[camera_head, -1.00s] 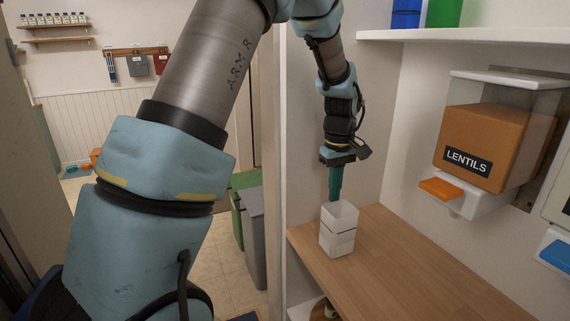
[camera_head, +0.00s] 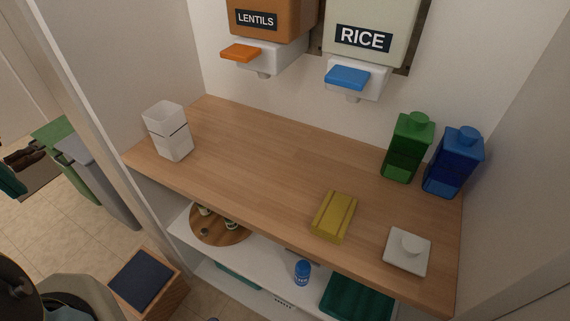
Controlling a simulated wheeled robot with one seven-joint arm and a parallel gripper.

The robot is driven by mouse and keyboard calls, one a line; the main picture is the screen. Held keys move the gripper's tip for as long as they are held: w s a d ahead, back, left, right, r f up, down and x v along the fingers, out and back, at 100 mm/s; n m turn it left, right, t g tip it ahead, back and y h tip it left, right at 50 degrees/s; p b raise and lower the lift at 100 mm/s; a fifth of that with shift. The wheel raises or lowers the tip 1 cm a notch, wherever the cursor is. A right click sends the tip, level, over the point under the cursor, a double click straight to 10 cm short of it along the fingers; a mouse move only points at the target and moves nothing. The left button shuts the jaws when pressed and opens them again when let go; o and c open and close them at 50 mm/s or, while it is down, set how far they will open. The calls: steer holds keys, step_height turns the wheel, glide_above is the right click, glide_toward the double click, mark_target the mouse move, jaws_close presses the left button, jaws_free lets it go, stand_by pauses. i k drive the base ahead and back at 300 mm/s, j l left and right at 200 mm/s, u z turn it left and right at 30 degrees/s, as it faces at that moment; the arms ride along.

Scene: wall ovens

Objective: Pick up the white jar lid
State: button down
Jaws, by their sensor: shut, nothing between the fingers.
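The white jar lid (camera_head: 397,262) is a flat square piece with a round knob on top. It lies knob up at the right front of the wooden counter (camera_head: 265,150), near the front edge. The white square jar (camera_head: 175,146) stands upright and open at the counter's left end. I cannot make out my gripper in the current view, and nothing touches the lid. Only part of my arm shows at the lower left. A teal shape is cut off at the left edge; I cannot tell what it is.
A yellow box (camera_head: 333,217) lies left of the lid. A green bottle (camera_head: 405,148) and a blue bottle (camera_head: 453,163) stand behind it. The lentils dispenser (camera_head: 262,25) and rice dispenser (camera_head: 362,40) hang above. The counter's middle is clear. A wooden step box (camera_head: 147,283) stands below left.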

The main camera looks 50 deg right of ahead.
mark_target(405, 251)
steer(key=j+z, duration=0.3)
steer(key=j, duration=0.2)
steer(key=j+z, duration=0.3)
steer(key=j, duration=0.25)
steer(key=k+j+z, duration=0.1)
steer(key=j+z, duration=0.2)
steer(key=j, duration=0.2)
steer(key=k+j+z, duration=0.1)
steer(key=j+z, duration=0.2)
steer(key=j, duration=0.2)
